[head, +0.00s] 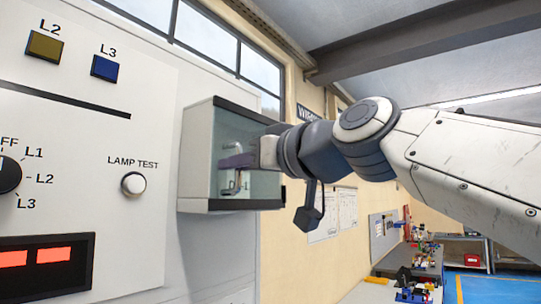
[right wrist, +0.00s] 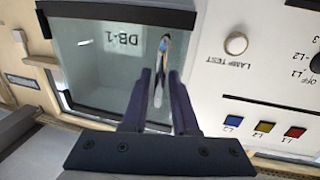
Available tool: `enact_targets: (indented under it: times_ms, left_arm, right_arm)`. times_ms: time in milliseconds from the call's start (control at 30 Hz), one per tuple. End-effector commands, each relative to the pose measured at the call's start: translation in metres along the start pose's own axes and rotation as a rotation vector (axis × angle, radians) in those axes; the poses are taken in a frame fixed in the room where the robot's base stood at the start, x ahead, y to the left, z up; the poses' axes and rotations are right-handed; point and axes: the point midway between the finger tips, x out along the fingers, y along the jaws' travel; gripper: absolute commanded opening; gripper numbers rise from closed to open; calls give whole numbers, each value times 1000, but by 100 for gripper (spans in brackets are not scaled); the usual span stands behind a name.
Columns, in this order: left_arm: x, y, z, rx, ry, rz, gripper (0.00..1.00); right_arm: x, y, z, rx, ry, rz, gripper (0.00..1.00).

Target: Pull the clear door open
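The clear door (head: 264,188) is the glassy, dark-edged front of a pale box on the wall, and it looks shut. It also fills the upper left of the right wrist view (right wrist: 92,75), with the label DB-1 showing through it. My right gripper (head: 228,162) is in front of the door, its dark fingers partly hidden by its wrist. In the right wrist view the fingers (right wrist: 160,78) are apart, with a slim pale handle (right wrist: 158,90) between them. A gap shows on each side of the handle. My left gripper is not in view.
A control panel with a lamp test button (head: 133,184), a rotary knob (head: 8,175) and a red display (head: 45,262) stands left of the box. A cluttered workbench (head: 420,262) is far back at the right.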

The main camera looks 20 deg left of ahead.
Motion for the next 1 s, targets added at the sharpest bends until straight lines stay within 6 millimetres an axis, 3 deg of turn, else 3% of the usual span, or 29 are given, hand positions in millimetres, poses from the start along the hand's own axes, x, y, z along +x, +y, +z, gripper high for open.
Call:
enact_targets:
  times_ms: [267,367,1000]
  left_arm:
    - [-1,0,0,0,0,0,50]
    - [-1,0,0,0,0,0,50]
    - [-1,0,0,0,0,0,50]
  right_arm:
    - [2,0,1,0,0,1,27]
    - [2,0,1,0,0,1,0]
    - [2,0,0,0,0,0,0]
